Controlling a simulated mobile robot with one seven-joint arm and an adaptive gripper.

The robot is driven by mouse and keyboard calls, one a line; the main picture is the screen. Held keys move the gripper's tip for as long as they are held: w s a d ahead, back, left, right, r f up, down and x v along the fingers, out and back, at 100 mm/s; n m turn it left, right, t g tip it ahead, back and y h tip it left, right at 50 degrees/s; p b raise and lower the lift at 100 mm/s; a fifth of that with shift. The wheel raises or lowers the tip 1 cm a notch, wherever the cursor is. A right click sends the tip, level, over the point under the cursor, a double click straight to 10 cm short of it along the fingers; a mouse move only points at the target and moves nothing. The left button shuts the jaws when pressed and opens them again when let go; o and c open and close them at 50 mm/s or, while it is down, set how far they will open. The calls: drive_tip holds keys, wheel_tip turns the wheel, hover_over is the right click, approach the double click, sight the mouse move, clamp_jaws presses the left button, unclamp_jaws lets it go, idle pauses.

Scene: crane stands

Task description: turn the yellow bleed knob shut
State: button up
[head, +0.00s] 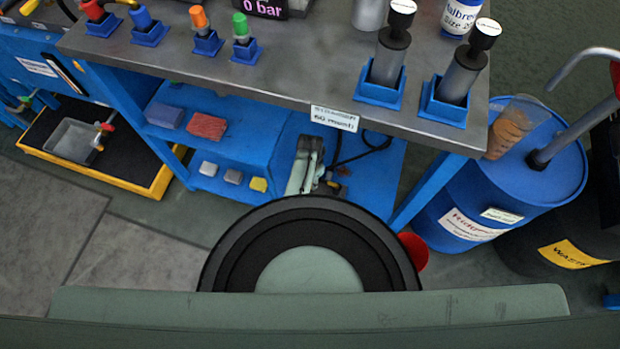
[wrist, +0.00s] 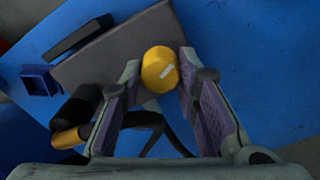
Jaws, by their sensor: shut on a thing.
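The yellow bleed knob (wrist: 158,66) is round, with a short white mark on its face, and sits at the upper middle of the wrist view. My gripper (wrist: 160,73) has one finger on each side of it and is shut on it. In the head view my gripper (head: 308,165) reaches in under the bench top, beside the blue lower shelf. I cannot make out the knob in the head view.
The steel bench top (head: 300,75) with its upright tools overhangs my arm. A dark hose (wrist: 150,122) curves below the knob, and a small blue holder (wrist: 40,82) stands left. Blocks lie on the blue shelf (head: 225,160). A blue drum (head: 500,190) stands right.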

drive_tip(key=n+p, duration=0.1)
drive_tip(key=n, duration=0.5)
drive_tip(key=shift+s, duration=0.1)
drive_tip(key=n, duration=0.7)
drive_tip(key=shift+a, duration=0.1)
idle(0.5)
drive_tip(key=o, duration=1.2)
drive_tip(key=shift+c, duration=0.2)
wheel_tip(320, 180, up, 12)
